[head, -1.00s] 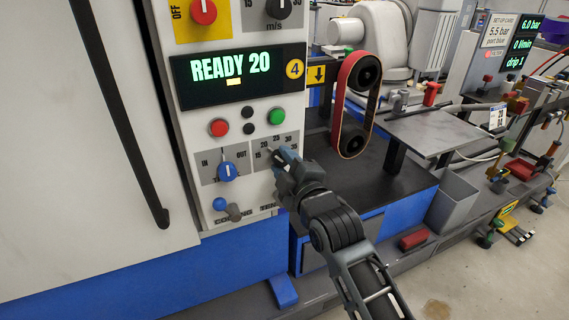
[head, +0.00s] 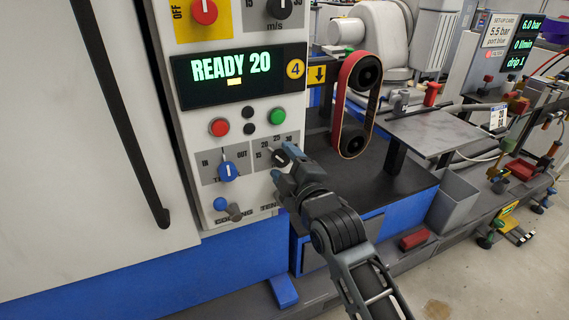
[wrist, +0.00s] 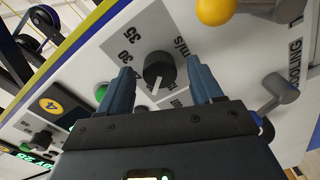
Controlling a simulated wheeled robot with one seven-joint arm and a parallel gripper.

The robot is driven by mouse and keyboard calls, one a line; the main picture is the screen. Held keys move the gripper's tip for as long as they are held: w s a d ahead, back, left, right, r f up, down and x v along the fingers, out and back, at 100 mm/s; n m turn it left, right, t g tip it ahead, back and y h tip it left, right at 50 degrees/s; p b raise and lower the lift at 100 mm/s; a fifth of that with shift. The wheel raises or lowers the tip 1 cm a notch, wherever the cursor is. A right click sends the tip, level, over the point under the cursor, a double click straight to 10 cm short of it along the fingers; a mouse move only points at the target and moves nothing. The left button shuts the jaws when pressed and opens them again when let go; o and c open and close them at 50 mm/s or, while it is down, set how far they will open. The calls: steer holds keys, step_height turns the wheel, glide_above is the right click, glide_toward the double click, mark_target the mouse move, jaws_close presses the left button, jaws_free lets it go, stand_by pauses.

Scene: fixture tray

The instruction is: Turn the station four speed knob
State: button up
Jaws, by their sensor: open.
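The station four panel has a dark speed knob (head: 279,157) on a grey scale plate marked in m/s, partly hidden by my gripper in the head view. In the wrist view the knob (wrist: 158,66) is round and black with a white pointer mark toward the picture's bottom. My gripper (head: 284,170) is at the panel by this knob. In the wrist view its two fingers (wrist: 163,78) are apart, one on each side of the knob, with visible gaps; I cannot tell how deep they reach. The display (head: 238,76) reads READY 20, beside a yellow 4 badge (head: 294,69).
Above the knob are a red button (head: 219,127), a green button (head: 277,116) and small black ones. A blue IN/OUT knob (head: 228,171) is to the left. A yellow ball (wrist: 216,10) and a grey lever (wrist: 274,92) lie close by in the wrist view. A belt (head: 356,104) stands right.

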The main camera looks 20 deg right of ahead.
steer(key=s, duration=0.7)
steer(key=shift+s, duration=0.25)
steer(key=s+f+m+g+p, duration=0.1)
steer(key=s+f+m, duration=0.2)
steer(key=s, duration=0.8)
steer(key=s+f+m+p, duration=0.1)
steer(key=s+f+m, duration=0.2)
steer(key=s, duration=0.7)
steer(key=s+r+m+g, duration=0.1)
steer(key=s+r+m, duration=0.2)
steer(key=s, duration=0.7)
steer(key=s+r+m+g+p, duration=0.1)
steer(key=s+r+m, duration=0.3)
steer(key=s, duration=0.6)
steer(key=shift+s, duration=0.35)
